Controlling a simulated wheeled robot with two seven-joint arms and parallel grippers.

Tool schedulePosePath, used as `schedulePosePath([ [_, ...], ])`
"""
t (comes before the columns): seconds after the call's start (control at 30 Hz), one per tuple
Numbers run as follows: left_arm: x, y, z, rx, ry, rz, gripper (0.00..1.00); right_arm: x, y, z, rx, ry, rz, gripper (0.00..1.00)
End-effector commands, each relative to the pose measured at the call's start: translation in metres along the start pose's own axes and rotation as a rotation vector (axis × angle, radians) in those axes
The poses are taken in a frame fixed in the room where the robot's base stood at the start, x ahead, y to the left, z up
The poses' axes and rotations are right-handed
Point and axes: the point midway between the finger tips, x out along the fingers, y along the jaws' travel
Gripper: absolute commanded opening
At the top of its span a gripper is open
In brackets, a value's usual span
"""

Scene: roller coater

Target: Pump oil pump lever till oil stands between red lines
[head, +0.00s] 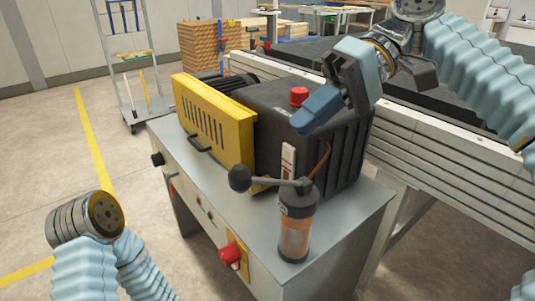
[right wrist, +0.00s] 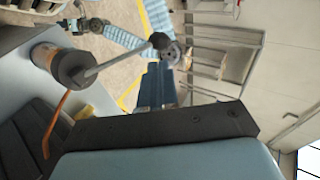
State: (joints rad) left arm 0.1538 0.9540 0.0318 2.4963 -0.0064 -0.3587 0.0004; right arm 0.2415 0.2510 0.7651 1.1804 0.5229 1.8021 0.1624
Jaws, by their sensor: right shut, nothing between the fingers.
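The oil pump (head: 295,232) is a clear cylinder with brownish oil and a dark cap, at the machine's front right corner. Its oil level and any red lines are too small to tell. The pump lever (head: 272,183) runs left from the cap, roughly level, to a dark ball knob (head: 239,178). My right gripper (head: 303,125) is shut and empty, above and right of the knob and apart from it. In the right wrist view its blue fingers (right wrist: 157,72) point towards the knob (right wrist: 158,41). My left arm shows at lower left; its gripper is outside the view.
The machine has a yellow guard (head: 213,122), a black housing with a red button (head: 299,96), and a red switch (head: 230,253) on the front. A grey conveyor (head: 450,165) stands behind at right. Floor at left is clear up to a trolley (head: 135,75).

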Motion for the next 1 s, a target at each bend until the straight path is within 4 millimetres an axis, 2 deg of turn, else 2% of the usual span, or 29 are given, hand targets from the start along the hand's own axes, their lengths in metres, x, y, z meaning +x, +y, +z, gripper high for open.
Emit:
schedulePosePath([
  [0.03, 0.006, -0.003, 0.0, -0.001, 0.0, -0.001, 0.0, 0.013, 0.003, 0.001, 0.0, -0.002, 0.001, 0.0],
  [0.2, 0.011, -0.005, 0.0, -0.002, 0.001, -0.001, 0.0, 0.046, 0.003, 0.001, 0.0, -0.002, 0.002, 0.0],
  [0.4, 0.013, -0.006, 0.0, -0.002, 0.001, -0.002, 0.0, 0.071, 0.001, 0.0, -0.001, -0.001, 0.001, 0.0],
  [0.57, 0.013, -0.006, 0.0, -0.002, 0.001, -0.002, 0.0, 0.078, 0.001, 0.0, 0.0, 0.0, 0.0, 0.0],
  [1.0, 0.014, -0.006, 0.0, -0.002, 0.001, -0.002, 0.0, 0.081, 0.001, 0.001, -0.001, 0.0, 0.0, 0.0],
])
